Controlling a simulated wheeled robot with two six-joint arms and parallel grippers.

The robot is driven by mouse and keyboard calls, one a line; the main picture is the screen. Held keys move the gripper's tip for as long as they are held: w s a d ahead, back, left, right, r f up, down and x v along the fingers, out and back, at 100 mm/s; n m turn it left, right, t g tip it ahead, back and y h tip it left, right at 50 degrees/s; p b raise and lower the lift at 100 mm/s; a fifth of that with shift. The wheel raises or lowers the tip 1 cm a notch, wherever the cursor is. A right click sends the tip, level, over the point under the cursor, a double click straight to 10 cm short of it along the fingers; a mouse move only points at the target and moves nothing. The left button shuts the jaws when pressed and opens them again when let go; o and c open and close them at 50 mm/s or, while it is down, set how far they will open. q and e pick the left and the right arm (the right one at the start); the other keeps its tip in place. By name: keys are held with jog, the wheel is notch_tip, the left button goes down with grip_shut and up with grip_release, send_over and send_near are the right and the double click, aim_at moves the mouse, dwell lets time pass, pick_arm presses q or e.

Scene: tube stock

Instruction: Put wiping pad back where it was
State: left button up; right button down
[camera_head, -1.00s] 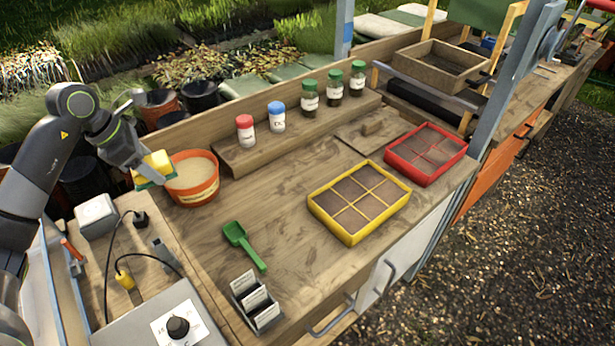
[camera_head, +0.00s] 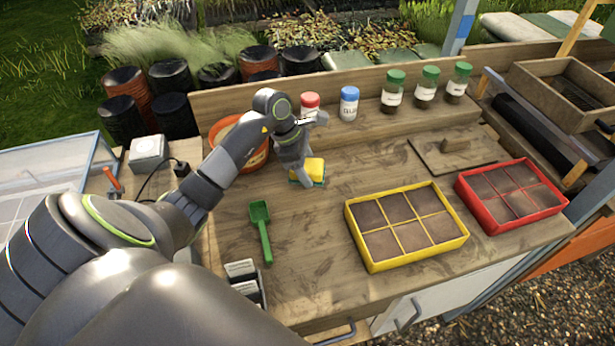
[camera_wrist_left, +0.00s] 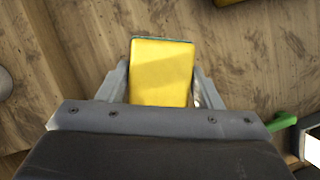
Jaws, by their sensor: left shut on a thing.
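The wiping pad (camera_head: 311,171) is a yellow sponge with a green underside. My left gripper (camera_head: 304,178) is shut on it, over the wooden bench to the right of the orange pot. In the left wrist view the pad (camera_wrist_left: 161,72) sits between the two fingers of the gripper (camera_wrist_left: 163,88), yellow face toward the camera. I cannot tell whether the pad touches the bench top. My right gripper is not in view.
The orange pot (camera_head: 257,157) stands behind my left forearm, partly hidden. A green scoop (camera_head: 261,230) lies in front of the pad. A yellow seed tray (camera_head: 459,242) and a red one (camera_head: 554,207) are at the right. Bottles line the back shelf, including a red-capped one (camera_head: 309,101). Bench between pad and yellow tray is clear.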

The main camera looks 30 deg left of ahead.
pick_arm(q)
jog(key=shift+w+d+f, duration=0.1)
jog(key=shift+f, duration=0.6)
notch_tip(320, 180, down, 3)
jog(key=shift+p, duration=0.5)
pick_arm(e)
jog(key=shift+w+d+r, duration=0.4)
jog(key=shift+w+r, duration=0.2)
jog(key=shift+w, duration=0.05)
pick_arm(q)
jog(key=shift+f, duration=0.1)
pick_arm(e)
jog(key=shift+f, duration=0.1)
pick_arm(q)
jog(key=shift+f+b, duration=0.15)
jog(key=shift+b, duration=0.2)
jog(key=o, duration=0.9)
jog(key=shift+o, duration=0.2)
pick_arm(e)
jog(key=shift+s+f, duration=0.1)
pick_arm(q)
jog(key=shift+r, duration=0.2)
